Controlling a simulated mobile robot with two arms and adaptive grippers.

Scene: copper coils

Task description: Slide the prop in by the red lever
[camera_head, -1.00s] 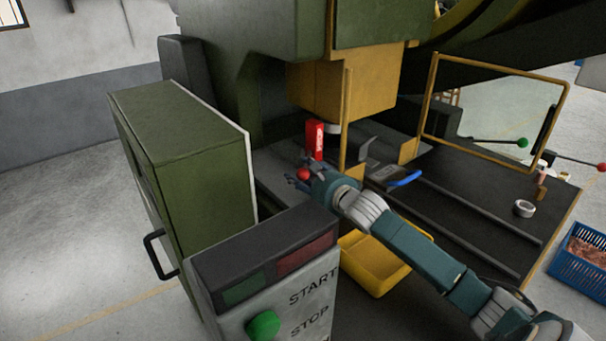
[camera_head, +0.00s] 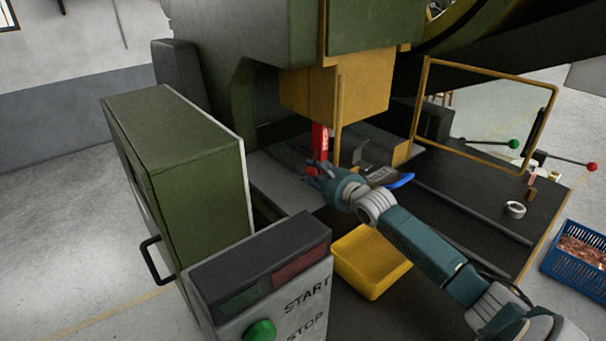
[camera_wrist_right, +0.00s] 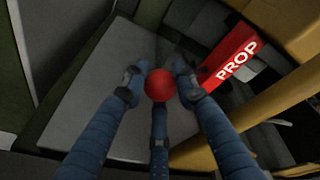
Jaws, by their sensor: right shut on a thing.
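The prop (camera_head: 320,137) is an upright red block beneath the near edge of the yellow press ram (camera_head: 350,95). In the right wrist view the prop (camera_wrist_right: 232,60) shows its white PROP lettering. The red lever's round knob (camera_head: 311,171) is low in front of the prop, and it also shows in the right wrist view (camera_wrist_right: 160,85). My right gripper (camera_head: 317,174) is shut on this knob, with blue fingers around it (camera_wrist_right: 158,92). The lever's rod is hidden behind the knob and fingers. My left gripper is not in view.
A yellow post (camera_head: 338,115) stands just right of the prop. A yellow bin (camera_head: 365,285) sits below my right arm. The START/STOP control box (camera_head: 265,280) and green cabinet (camera_head: 195,190) stand at the left. The dark table (camera_head: 460,185) holds a tape roll (camera_head: 515,210).

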